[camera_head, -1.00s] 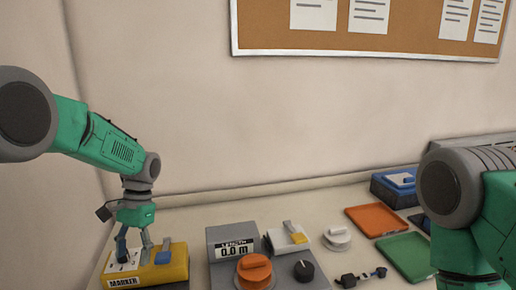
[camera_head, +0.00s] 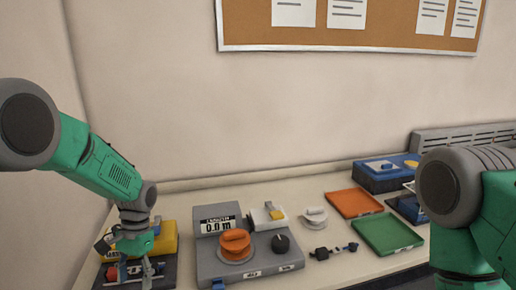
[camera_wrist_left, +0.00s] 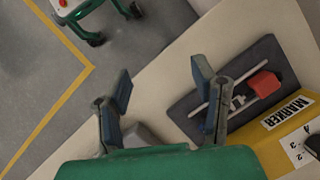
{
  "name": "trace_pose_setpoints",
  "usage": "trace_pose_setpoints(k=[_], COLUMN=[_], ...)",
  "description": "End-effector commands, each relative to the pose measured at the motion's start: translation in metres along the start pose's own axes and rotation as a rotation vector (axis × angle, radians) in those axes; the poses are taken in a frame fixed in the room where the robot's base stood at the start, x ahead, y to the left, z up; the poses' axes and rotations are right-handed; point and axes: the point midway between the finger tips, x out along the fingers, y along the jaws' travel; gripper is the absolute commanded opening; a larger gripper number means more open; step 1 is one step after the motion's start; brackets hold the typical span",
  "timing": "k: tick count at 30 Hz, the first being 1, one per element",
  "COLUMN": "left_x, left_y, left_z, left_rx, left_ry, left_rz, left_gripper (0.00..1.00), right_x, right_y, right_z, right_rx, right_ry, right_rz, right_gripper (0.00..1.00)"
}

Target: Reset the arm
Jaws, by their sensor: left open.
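My left gripper (camera_head: 137,272) hangs fingers down at the lower left in the head view, in front of the yellow marker box (camera_head: 165,240). In the left wrist view its fingers (camera_wrist_left: 160,85) are spread apart, with nothing between them but the pale table and its edge. The right-hand finger there overlaps a dark tray (camera_wrist_left: 185,112) holding a red block (camera_wrist_left: 264,84) and a pale rod-like piece. The marker box (camera_wrist_left: 290,112) with its label lies beyond the tray. Of my right arm only upper links show at the right; its gripper is out of view.
Right of my left gripper stands a grey length unit (camera_head: 215,262) with an orange knob (camera_head: 236,244). Further right are an orange tray (camera_head: 354,203), a green tray (camera_head: 387,233) and a blue box (camera_head: 385,180). Bare table (camera_head: 350,270) shows at the front.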

Motion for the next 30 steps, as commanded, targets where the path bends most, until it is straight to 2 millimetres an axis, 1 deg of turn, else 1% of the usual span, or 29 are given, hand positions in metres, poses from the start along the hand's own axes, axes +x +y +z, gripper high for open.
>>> trace_pose_setpoints(k=[1, 5, 8, 11, 12, 14, 15, 17, 18, 20, 21, 24, 27, 30], left_x=[0.018, 0.063, 0.105, 0.157, 0.180, 0.215, 0.236, 0.265, 0.281, 0.301, 0.312, 0.328, 0.335, 0.336], left_y=[0.001, 0.009, 0.022, 0.038, 0.046, 0.058, 0.065, 0.075, 0.080, 0.087, 0.091, 0.097, 0.100, 0.101], left_z=[0.003, 0.007, 0.014, 0.027, 0.036, 0.053, 0.065, 0.087, 0.102, 0.125, 0.140, 0.173, 0.196, 0.209], left_rx=[-0.003, -0.010, -0.022, -0.039, -0.050, -0.070, -0.086, -0.107, -0.124, -0.148, -0.162, -0.195, -0.217, -0.229], left_ry=[0.005, 0.036, 0.063, 0.099, 0.117, 0.147, 0.170, 0.202, 0.225, 0.256, 0.276, 0.321, 0.356, 0.377], left_rz=[0.005, 0.013, 0.019, 0.025, 0.028, 0.032, 0.033, 0.034, 0.035, 0.035, 0.035, 0.031, 0.027, 0.024], left_gripper=[0.53, 0.53, 0.53, 0.53, 0.53, 0.53, 0.53, 0.53, 0.53, 0.53, 0.53, 0.53, 0.53, 0.53], right_x=[0.005, 0.013, 0.021, 0.032, 0.038, 0.046, 0.052, 0.060, 0.066, 0.073, 0.078, 0.087, 0.093, 0.096], right_y=[0.000, -0.001, -0.001, -0.001, -0.001, -0.001, -0.001, -0.001, -0.001, -0.001, -0.001, -0.001, -0.001, -0.001], right_z=[0.000, 0.001, 0.002, 0.002, 0.003, 0.003, 0.003, 0.004, 0.004, 0.004, 0.005, 0.005, 0.006, 0.006], right_rx=[-0.001, -0.001, -0.002, -0.002, -0.002, -0.002, -0.002, -0.001, -0.001, -0.001, -0.001, -0.001, -0.001, -0.001], right_ry=[0.000, 0.000, -0.001, -0.001, -0.001, -0.001, -0.001, -0.001, -0.001, -0.001, -0.001, -0.001, -0.001, -0.001], right_rz=[-0.001, -0.001, -0.001, -0.001, -0.001, -0.001, -0.001, -0.001, -0.001, -0.001, 0.000, 0.000, -0.001, -0.001], right_gripper=[0.40, 0.40, 0.40, 0.40, 0.40, 0.40, 0.40, 0.40, 0.40, 0.40, 0.40, 0.40, 0.40, 0.40])
